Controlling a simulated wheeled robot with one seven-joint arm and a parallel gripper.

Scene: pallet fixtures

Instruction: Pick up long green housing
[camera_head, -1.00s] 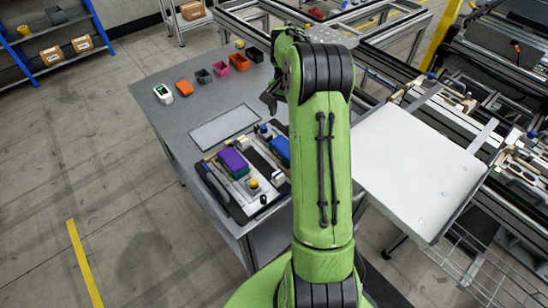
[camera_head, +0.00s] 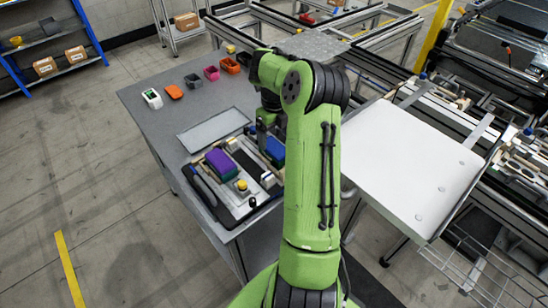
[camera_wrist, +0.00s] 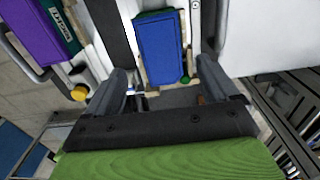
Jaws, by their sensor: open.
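A fixture board (camera_head: 205,190) on the grey table holds a purple block (camera_head: 221,162) and a blue block (camera_head: 276,147). In the wrist view, a dark green side with white lettering (camera_wrist: 64,27) shows along the purple block (camera_wrist: 35,32). Green also shows at the far end (camera_wrist: 153,15) of the blue block (camera_wrist: 160,48). Which of these is the long green housing I cannot tell. My gripper (camera_wrist: 163,72) is open above the board. Its fingers appear on either side of the blue block's near end, with nothing gripped; contact is unclear. In the head view my arm partly hides the blue block.
Several small bins, among them a pink bin (camera_head: 211,73), stand along the table's far side with an orange piece (camera_head: 174,92). A flat grey plate (camera_head: 213,130) lies behind the board. A white table (camera_head: 410,165) is to the right. A yellow knob (camera_wrist: 78,92) stands left of my gripper.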

